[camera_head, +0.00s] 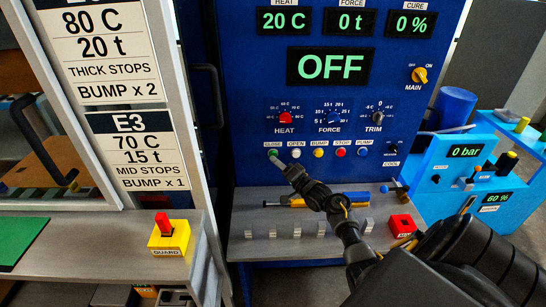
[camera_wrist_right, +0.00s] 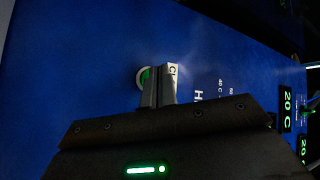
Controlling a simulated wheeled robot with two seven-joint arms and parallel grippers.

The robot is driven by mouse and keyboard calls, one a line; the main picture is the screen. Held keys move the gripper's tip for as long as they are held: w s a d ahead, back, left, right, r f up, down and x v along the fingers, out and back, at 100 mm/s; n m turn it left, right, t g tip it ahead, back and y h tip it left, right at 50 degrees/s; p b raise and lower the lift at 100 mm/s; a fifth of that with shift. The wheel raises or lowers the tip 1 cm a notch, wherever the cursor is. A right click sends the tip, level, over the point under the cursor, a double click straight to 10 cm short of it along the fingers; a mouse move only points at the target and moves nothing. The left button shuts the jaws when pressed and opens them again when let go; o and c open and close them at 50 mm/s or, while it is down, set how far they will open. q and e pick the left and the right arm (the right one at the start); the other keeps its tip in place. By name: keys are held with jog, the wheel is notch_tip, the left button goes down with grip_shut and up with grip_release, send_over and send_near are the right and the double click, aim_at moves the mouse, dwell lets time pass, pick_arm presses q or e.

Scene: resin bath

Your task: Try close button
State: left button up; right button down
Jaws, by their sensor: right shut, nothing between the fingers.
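The green CLOSE button (camera_head: 273,153) is at the left end of a row of buttons on the blue control panel (camera_head: 235,95). My right gripper (camera_head: 284,163) is shut and empty, its tip at the panel by this button. In the right wrist view the shut fingers (camera_wrist_right: 158,88) lie in front of the button (camera_wrist_right: 145,77), and its pale ring and a bit of green show beside them. I cannot tell whether the fingertips touch it. The large display (camera_head: 330,67) reads OFF. My left gripper is not in view.
White OPEN (camera_head: 296,153), yellow BUMP (camera_head: 318,153), red STOP (camera_head: 340,153) and blue PUMP (camera_head: 363,153) buttons continue the row. Below is a grey shelf (camera_head: 262,250) with a screwdriver-like tool and a red block (camera_head: 402,225). A yellow GUARD box (camera_head: 170,238) stands left.

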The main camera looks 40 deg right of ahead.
jog(key=shift+w+d+b, duration=0.3)
jog(key=shift+w+d, duration=0.1)
jog(key=shift+w, duration=0.15)
dwell(0.9)
jog(key=shift+s, duration=0.1)
jog(key=shift+s+a+p, duration=0.5)
jog(key=shift+s+p, duration=0.2)
jog(key=shift+p, duration=0.2)
